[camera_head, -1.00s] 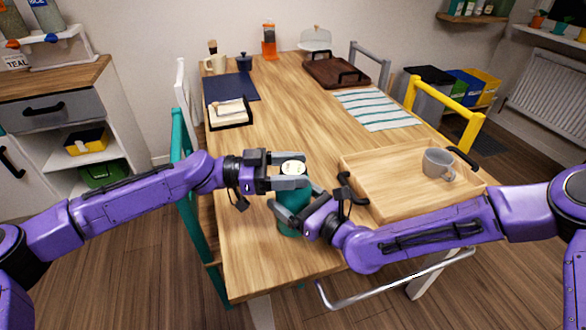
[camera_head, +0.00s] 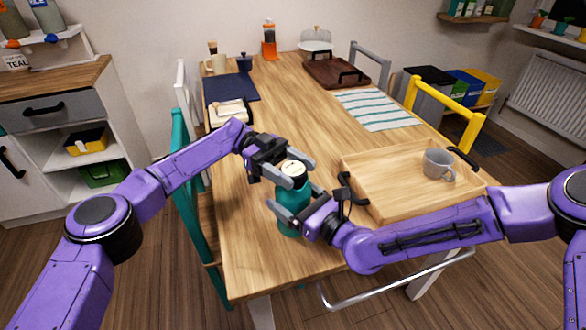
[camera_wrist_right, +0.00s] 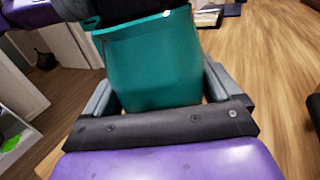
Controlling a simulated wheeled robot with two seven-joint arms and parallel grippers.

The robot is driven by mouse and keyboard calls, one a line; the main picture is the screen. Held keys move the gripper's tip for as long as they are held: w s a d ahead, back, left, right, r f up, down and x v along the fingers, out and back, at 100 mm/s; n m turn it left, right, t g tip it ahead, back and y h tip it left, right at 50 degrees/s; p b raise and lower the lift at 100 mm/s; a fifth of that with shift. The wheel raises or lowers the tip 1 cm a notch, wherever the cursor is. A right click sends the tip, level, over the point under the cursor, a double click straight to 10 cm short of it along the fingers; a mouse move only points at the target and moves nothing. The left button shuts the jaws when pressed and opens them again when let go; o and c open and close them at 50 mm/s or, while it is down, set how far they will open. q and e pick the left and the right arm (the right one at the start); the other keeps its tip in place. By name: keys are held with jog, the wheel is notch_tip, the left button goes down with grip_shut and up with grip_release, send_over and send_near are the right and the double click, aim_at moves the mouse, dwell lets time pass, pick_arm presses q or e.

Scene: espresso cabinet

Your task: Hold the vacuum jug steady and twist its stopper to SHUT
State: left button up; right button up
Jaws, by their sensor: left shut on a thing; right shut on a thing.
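The teal vacuum jug (camera_head: 292,197) stands upright near the front of the wooden table. Its pale-topped stopper (camera_head: 293,168) shows at the top; its marking is too small to read. My left gripper (camera_head: 294,177) is shut on the stopper, with a finger on either side. My right gripper (camera_head: 296,203) is shut on the jug's body, lower down. In the right wrist view the teal body (camera_wrist_right: 155,70) fills the space between the right gripper's fingers (camera_wrist_right: 158,92). A dark shape covers the jug's top there, hiding the stopper.
A wooden tray (camera_head: 372,200) with a grey mug (camera_head: 438,164) lies close to the right of the jug. A teal chair (camera_head: 190,200) stands against the table's left edge. The table in front of the jug is clear.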

aim_at(293, 168)
pick_arm(q)
jog(key=shift+m+g+y, duration=0.3)
jog(key=shift+g, duration=0.1)
jog(key=o, duration=1)
jog(key=shift+c, duration=0.2)
notch_tip(293, 168, up, 10)
